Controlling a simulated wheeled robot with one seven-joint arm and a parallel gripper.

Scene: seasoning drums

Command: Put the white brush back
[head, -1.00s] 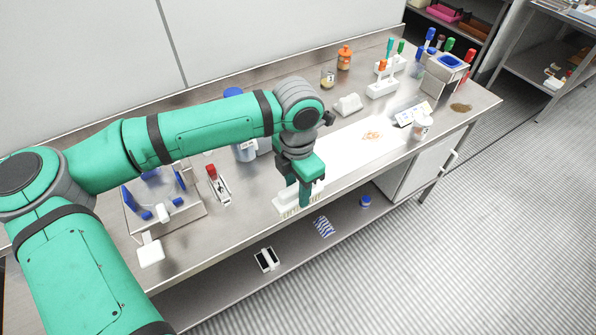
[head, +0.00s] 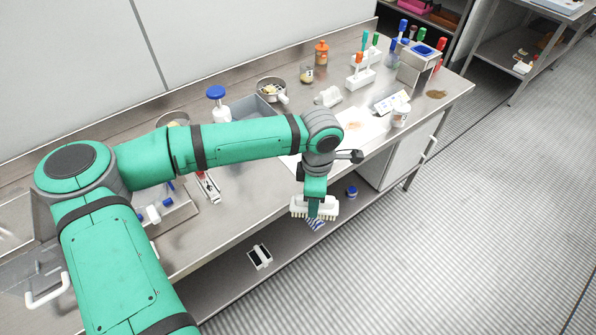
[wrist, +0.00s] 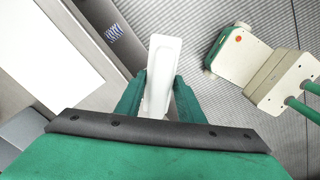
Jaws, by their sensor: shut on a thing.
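My gripper (head: 314,206) is shut on the white brush (head: 329,208), holding its block between the two green fingers. The brush has a white body with a pale bristle row along its lower side. It hangs in the air out past the table's front edge. In the wrist view the brush (wrist: 161,65) shows as a long white block between the fingers (wrist: 158,100), with the floor and the lower shelf beneath. The fingers hide part of the brush.
The steel table (head: 270,135) carries a white sheet (head: 355,128), a white cup (head: 400,115), a white block (head: 328,96), a sieve (head: 271,88) and a blue-capped bottle (head: 217,104). A blue-lidded jar (head: 351,192) sits below. The floor at right is clear.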

